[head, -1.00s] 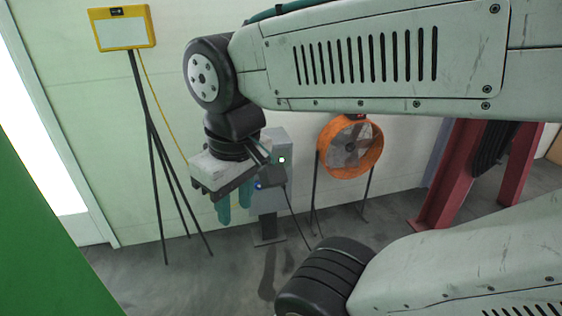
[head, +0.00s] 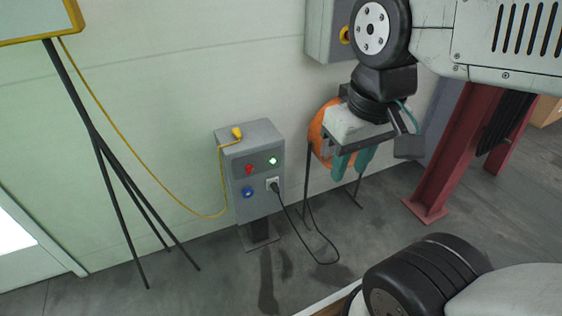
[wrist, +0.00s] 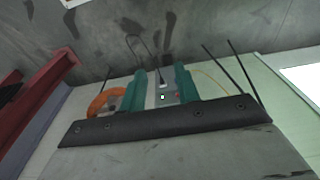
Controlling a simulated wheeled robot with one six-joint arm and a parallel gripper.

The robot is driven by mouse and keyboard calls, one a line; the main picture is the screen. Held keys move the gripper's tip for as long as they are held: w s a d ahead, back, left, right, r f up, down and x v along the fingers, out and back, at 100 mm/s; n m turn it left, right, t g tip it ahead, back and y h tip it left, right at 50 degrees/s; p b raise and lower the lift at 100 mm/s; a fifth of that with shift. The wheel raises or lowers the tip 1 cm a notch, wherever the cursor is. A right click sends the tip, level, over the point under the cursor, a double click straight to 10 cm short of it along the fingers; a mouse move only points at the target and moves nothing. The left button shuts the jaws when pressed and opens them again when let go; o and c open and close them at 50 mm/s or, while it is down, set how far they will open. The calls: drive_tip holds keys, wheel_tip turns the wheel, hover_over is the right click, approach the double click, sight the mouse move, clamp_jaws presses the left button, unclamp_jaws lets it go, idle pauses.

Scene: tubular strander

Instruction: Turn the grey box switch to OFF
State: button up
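A grey box (head: 233,208) stands on a short post near the wall, left of centre in the head view. Its face has a red switch (head: 249,169), a lit green-white lamp (head: 272,160), a blue socket (head: 247,192) and a black plug (head: 273,184). The switch's setting is too small to read. A second grey box (head: 322,28) with a yellow-ringed knob (head: 345,35) is on the wall, partly cut off and hidden by my arm. My gripper (head: 353,163) is open and empty, right of the standing box and apart from it. In the wrist view, the standing box (wrist: 163,97) shows between the teal fingers (wrist: 160,88).
An orange fan (head: 318,140) stands behind my gripper. A red steel frame (head: 450,150) is at right. A black cable loops on the floor.

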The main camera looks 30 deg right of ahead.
drive_tip(key=w+f+m+t, duration=0.1)
drive_tip(key=w+f+t, duration=0.1)
drive_tip(key=w, duration=0.9)
drive_tip(key=m+t, duration=0.6)
drive_tip(key=t, duration=0.5)
hover_over(250, 169)
drive_tip(key=s, duration=0.5)
wheel_tip(250, 169, down, 30)
drive_tip(key=s+f+m+t, duration=0.2)
drive_tip(key=s+f+t, duration=0.25)
drive_tip(key=f, duration=0.65)
drive_tip(key=shift+g, duration=0.45)
drive_tip(key=w, duration=0.7)
drive_tip(key=shift+w+d+f, duration=0.1)
drive_tip(key=shift+d+f, duration=0.1)
clamp_jaws()
